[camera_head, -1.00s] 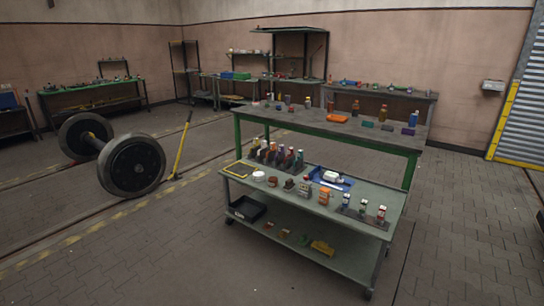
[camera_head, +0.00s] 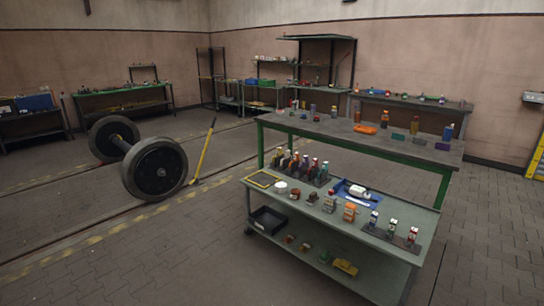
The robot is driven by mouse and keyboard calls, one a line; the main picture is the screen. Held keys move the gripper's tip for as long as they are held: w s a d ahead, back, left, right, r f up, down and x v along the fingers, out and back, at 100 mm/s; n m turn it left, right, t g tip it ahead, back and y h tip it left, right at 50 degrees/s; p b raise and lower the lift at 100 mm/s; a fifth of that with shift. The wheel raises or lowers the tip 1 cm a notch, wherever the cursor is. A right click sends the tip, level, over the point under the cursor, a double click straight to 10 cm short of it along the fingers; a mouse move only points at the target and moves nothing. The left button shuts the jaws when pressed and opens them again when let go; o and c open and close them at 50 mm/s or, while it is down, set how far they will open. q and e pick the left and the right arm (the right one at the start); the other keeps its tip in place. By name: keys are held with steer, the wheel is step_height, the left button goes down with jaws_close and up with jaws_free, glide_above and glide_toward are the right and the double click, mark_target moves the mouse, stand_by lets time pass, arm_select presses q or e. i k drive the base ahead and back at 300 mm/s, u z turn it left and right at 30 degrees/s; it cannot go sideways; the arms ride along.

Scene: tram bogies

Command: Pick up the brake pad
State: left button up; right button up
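A grey-green two-level cart (camera_head: 262,198) stands right of centre with many small parts on it. I cannot tell which part is the brake pad; the items are too small. Along the cart's top are a white round piece (camera_head: 281,187), a dark piece (camera_head: 312,197), a grey piece (camera_head: 329,204) and an orange-brown piece (camera_head: 350,211). Neither of my grippers is in view.
A green-framed workbench (camera_head: 300,123) stands behind the cart, with an orange tray (camera_head: 365,129) and bottles. A wheelset (camera_head: 155,170) and a yellow-handled bar (camera_head: 203,150) stand to the left. The paved floor in front and left of the cart is clear.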

mark_target(294, 165)
steer(key=u, duration=0.6)
steer(key=i, duration=2.3)
steer(key=z, duration=0.2)
steer(key=i, duration=1.65)
steer(key=z, duration=0.6)
